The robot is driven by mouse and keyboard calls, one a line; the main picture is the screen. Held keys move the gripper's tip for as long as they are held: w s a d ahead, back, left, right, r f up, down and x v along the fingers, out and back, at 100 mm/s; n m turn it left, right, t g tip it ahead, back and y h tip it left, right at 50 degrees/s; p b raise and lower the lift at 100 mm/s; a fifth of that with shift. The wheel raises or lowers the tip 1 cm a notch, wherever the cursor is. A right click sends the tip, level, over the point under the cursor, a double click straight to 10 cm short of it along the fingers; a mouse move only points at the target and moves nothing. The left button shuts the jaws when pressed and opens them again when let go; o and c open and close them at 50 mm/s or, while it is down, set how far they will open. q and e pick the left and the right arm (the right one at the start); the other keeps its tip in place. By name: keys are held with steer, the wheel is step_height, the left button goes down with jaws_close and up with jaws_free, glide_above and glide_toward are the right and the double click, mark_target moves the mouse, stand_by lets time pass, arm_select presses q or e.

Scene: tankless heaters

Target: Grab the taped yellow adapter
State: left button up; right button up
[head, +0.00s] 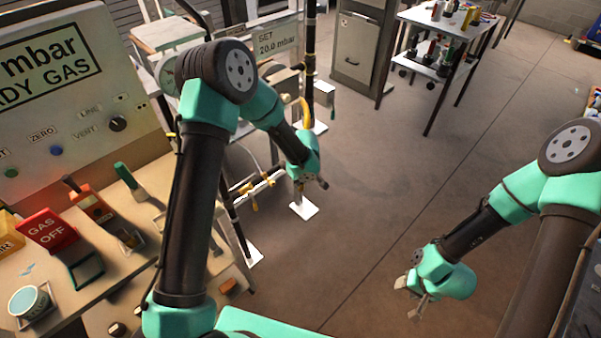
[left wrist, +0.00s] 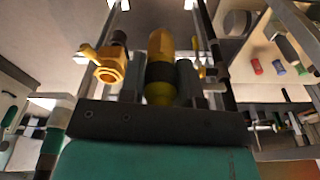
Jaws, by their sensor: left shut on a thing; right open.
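The taped yellow adapter (left wrist: 160,52) is yellow with a black band of tape around it. In the left wrist view it stands between the two fingers of my left gripper (left wrist: 158,84), which is shut on it. In the head view my left gripper (head: 301,184) is at the pipe stand, its fingers mostly hidden by the wrist, and I cannot make out the adapter there. A brass fitting (left wrist: 108,68) with a yellow lever is just left of the gripper in the wrist view. My right gripper (head: 408,298) is open and empty over the floor.
A bench with a gas panel (head: 60,80), a red GAS OFF block (head: 48,229) and tools is on the left. The pipe stand has a white foot plate (head: 304,209). A cart (head: 440,20) with bottles stands at the back. The floor between the arms is clear.

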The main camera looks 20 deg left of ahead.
arm_select(q)
steer(key=shift+s+d+r, duration=0.1)
steer(key=shift+s+d, duration=0.05)
steer(key=shift+s, duration=0.05)
stand_by(0.5)
